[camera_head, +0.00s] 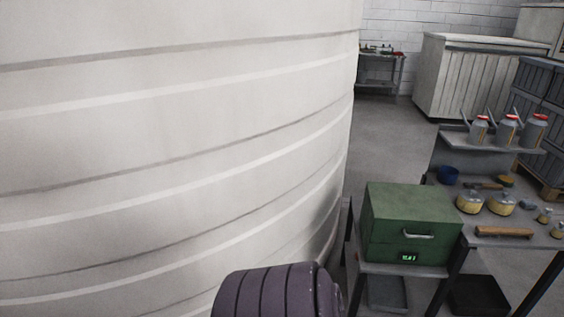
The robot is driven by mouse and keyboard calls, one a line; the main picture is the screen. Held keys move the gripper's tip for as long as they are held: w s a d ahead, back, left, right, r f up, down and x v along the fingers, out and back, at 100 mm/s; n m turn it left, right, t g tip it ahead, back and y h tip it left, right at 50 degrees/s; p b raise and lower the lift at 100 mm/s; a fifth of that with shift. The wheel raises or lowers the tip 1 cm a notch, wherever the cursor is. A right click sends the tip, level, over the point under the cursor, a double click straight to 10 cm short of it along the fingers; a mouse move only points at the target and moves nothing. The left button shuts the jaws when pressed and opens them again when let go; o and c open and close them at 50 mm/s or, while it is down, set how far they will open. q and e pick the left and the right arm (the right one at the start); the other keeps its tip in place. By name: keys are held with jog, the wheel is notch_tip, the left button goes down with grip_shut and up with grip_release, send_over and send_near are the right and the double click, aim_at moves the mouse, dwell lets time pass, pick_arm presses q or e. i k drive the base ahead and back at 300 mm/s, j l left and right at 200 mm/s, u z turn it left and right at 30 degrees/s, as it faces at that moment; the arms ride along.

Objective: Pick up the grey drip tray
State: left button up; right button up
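A flat grey tray (387,294), which looks like the drip tray, lies low under the bench that holds the green box, at the lower right of the head view. The bench edge and its legs are above and beside it, and only part of it shows. A darker, nearly black tray (478,296) lies to its right, also low under the bench. Neither of my grippers is in view, so I cannot see whether they are open or shut.
A huge white ribbed tank (170,140) fills the left. A green box (410,222) with a handle sits on the bench. Red-capped containers (507,128) stand on a shelf at right. A dark purple ribbed object (270,292) is at bottom centre. Floor (385,140) behind is clear.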

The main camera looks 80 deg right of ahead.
aim_at(387, 294)
jog(key=z, duration=3.7)
jog(key=i+l, duration=0.35)
jog(key=l, duration=0.15)
jog(key=i+l, duration=0.3)
jog(key=l, duration=0.15)
jog(key=i+l+u, duration=0.1)
jog(key=i+l, duration=0.25)
jog(key=l, duration=0.15)
